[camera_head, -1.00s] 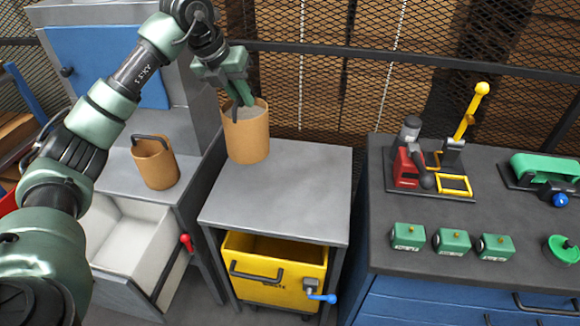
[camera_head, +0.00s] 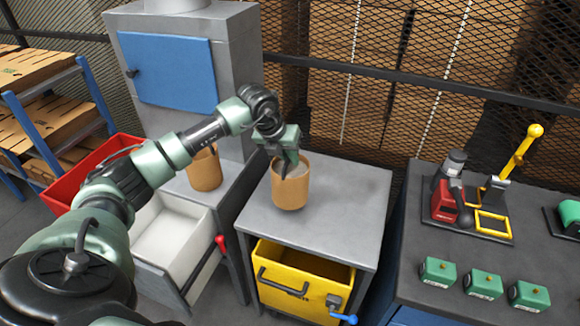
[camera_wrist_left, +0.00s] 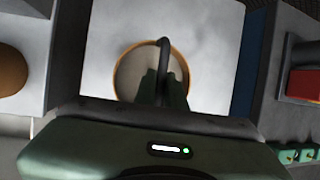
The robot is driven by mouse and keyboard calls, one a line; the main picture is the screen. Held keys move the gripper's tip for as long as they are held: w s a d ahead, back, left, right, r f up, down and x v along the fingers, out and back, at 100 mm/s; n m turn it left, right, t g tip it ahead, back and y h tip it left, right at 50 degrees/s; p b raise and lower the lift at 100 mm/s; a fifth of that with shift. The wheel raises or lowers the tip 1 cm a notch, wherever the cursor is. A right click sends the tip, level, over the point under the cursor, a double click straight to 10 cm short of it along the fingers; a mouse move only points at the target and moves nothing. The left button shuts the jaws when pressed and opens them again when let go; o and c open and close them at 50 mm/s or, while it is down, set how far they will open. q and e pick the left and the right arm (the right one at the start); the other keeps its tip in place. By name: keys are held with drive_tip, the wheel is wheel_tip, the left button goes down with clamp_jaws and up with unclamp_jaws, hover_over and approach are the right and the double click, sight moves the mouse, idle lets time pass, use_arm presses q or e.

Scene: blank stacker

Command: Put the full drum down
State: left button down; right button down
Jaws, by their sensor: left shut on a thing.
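The full drum (camera_head: 291,190) is an orange-brown cylinder filled with grey material, with a dark handle. It is upright over the left-middle of the grey table (camera_head: 345,190); I cannot tell whether its base touches the top. My left gripper (camera_head: 284,166) is above it, shut on its handle. In the left wrist view the drum's round rim (camera_wrist_left: 185,68) shows beneath the fingers (camera_wrist_left: 164,90), with the pale tabletop (camera_wrist_left: 215,35) around it. My right gripper is not in view.
A second brown drum (camera_head: 204,172) stands on the left counter, partly behind my arm. A yellow bin (camera_head: 300,285) sits under the table. An open white drawer (camera_head: 172,235) is at left. The right bench holds green blocks (camera_head: 438,271) and a red-and-yellow device (camera_head: 445,205). The tabletop right of the drum is clear.

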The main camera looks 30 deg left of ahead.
sight(291, 171)
use_arm(q)
drive_tip(key=shift+f+p, duration=0.55)
drive_tip(key=shift+f, duration=1.6)
drive_tip(key=c, duration=1.5)
unclamp_jaws()
drive_tip(key=shift+f, duration=0.1)
drive_tip(key=shift+s+r, duration=0.15)
drive_tip(key=shift+r, duration=0.25)
drive_tip(key=b+v, duration=0.3)
drive_tip(key=v, duration=0.8)
drive_tip(key=shift+s+r+b, duration=0.1)
drive_tip(key=shift+b, duration=0.25)
